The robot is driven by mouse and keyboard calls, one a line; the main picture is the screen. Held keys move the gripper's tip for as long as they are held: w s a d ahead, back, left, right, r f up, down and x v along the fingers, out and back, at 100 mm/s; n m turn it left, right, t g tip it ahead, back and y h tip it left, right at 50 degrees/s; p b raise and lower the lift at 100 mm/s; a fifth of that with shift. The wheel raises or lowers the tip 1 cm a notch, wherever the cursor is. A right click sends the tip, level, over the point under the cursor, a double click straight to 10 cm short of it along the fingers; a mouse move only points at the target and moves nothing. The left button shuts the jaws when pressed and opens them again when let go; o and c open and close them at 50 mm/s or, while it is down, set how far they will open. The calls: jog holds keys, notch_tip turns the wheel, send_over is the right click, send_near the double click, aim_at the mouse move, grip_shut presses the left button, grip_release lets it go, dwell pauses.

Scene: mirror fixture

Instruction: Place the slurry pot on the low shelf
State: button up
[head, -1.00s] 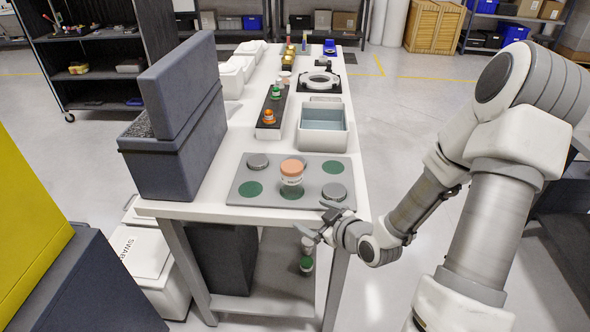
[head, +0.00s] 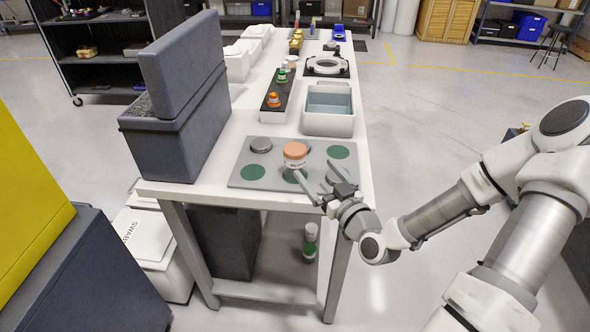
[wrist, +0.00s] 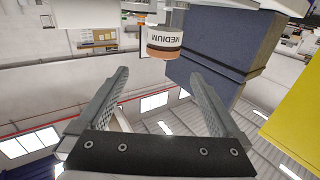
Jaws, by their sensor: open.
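The pot with an orange-brown lid and a white label (head: 295,155) stands upright on the grey plate with round pads on the white table. The low shelf (head: 275,262) is under the table, holding a green-and-white bottle (head: 310,242).
A dark grey case (head: 175,130) stands on the table's left. An open bin (head: 328,124) and a black strip with small pots (head: 278,88) are behind the plate. A dark box (head: 222,243) fills the left of the low shelf. Table legs bound the shelf's front.

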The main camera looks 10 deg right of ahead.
aim_at(290, 144)
jog(key=shift+w+a+f+b, duration=0.1)
jog(key=shift+w+f+b, duration=0.25)
jog(key=shift+b, duration=2)
jog(key=b, duration=0.2)
jog(key=shift+w+a+b, duration=0.15)
jog(key=shift+a+b, duration=0.2)
jog(key=shift+b, duration=0.05)
jog(key=b+x, duration=0.1)
jog(key=x, duration=0.5)
jog(key=shift+w+a+r, duration=0.1)
jog(key=shift+w+a, duration=0.05)
jog(key=shift+w, duration=0.2)
jog(key=shift+b+x, duration=0.35)
jog(key=shift+x, duration=2.6)
jog(key=shift+c, duration=0.2)
jog(key=c, duration=1.4)
grip_shut()
